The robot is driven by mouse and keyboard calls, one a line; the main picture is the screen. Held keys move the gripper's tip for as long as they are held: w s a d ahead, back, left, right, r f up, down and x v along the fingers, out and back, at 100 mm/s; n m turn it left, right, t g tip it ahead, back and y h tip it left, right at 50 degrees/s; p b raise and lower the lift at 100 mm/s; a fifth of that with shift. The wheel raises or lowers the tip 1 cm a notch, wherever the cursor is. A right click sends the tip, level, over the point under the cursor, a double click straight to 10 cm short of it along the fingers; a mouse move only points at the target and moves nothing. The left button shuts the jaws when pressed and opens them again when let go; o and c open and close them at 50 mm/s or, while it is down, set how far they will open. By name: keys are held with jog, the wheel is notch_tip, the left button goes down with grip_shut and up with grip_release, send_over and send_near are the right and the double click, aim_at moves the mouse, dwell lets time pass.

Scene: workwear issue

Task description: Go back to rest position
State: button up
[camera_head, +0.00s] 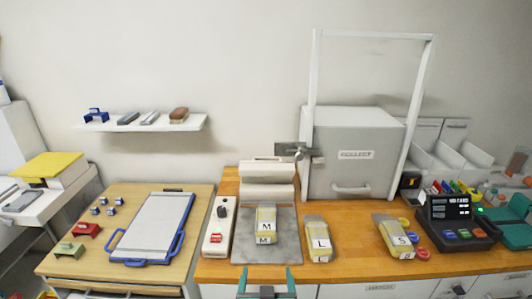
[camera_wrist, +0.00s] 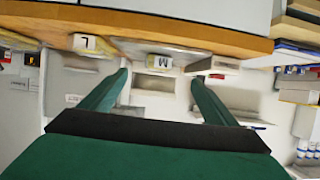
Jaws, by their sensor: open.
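My gripper (camera_head: 267,281) shows at the bottom middle of the head view, in front of the counter's front edge. Its two green fingers are apart with nothing between them. In the wrist view my gripper (camera_wrist: 160,84) is also open and empty, and the scene appears upside down. A yellow-and-white pack marked M (camera_head: 266,222) lies on a grey plate (camera_head: 283,251) behind the gripper, apart from it. The M pack also shows in the wrist view (camera_wrist: 159,62). A pack marked L (camera_head: 318,240) lies to its right, and a pack marked S (camera_head: 394,238) farther right.
A grey cabinet (camera_head: 352,156) with a tall white frame stands on the wooden counter (camera_head: 350,266). A blue-edged board (camera_head: 152,228) lies on the left table. A dark keypad device (camera_head: 455,220) stands at right. A wall shelf (camera_head: 190,124) holds small items. Bare counter lies between the L and S packs.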

jog(key=s+a+f, duration=0.1)
jog(key=s+f, duration=1.2)
jog(key=s, duration=0.3)
jog(key=s+t, duration=0.1)
jog(key=s, duration=1.9)
jog(key=shift+s+d+r+t, duration=0.25)
jog(key=shift+s+d+t, duration=0.05)
jog(key=shift+d+t, duration=0.1)
